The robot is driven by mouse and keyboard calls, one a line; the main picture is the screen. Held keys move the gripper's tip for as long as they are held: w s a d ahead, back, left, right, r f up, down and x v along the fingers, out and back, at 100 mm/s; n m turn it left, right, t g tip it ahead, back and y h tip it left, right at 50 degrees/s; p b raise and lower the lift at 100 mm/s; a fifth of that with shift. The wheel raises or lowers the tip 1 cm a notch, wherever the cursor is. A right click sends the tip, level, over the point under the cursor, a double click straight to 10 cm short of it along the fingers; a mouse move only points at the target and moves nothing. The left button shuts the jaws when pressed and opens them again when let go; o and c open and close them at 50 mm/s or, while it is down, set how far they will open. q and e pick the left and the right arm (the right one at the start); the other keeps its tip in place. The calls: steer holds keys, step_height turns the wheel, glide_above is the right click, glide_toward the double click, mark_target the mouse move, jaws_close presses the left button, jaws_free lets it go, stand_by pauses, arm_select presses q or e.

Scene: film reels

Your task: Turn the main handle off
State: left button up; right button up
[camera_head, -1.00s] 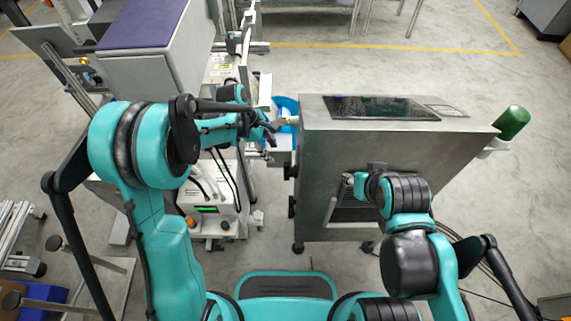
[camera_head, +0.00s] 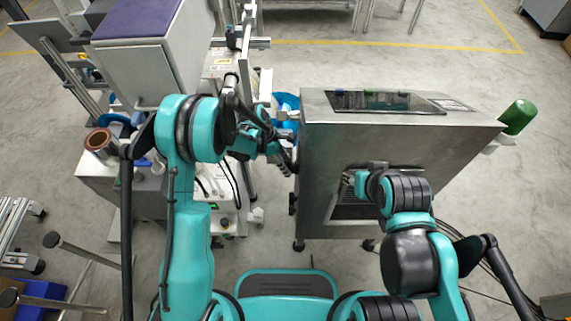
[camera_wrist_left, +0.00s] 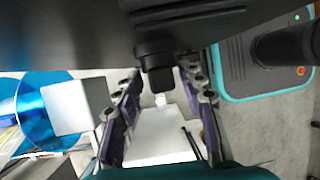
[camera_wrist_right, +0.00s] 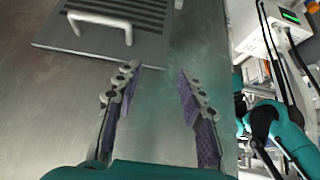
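A black knob-like handle (camera_wrist_left: 158,72) sticks out from a dark surface at the top of the left wrist view. My left gripper (camera_wrist_left: 163,80) is open, with one finger on each side of the handle, and a gap shows on both sides. In the head view my left gripper (camera_head: 286,136) is beside the left side of the metal cabinet (camera_head: 320,150); the handle cannot be made out there. My right gripper (camera_wrist_right: 157,72) is open and empty in front of the cabinet's metal face, below a vent panel with a grey pull handle (camera_wrist_right: 100,24).
A grey machine with a purple top (camera_head: 138,22) stands at the left. A blue reel (camera_wrist_left: 45,110) is close to my left gripper. A green roll (camera_head: 518,116) sticks out at the cabinet's right.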

arm_select(q)
steer(key=c, duration=0.8)
steer(key=shift+s+t, duration=0.15)
steer(key=shift+t, duration=0.45)
steer(key=o, duration=0.8)
steer(key=v, duration=1.2)
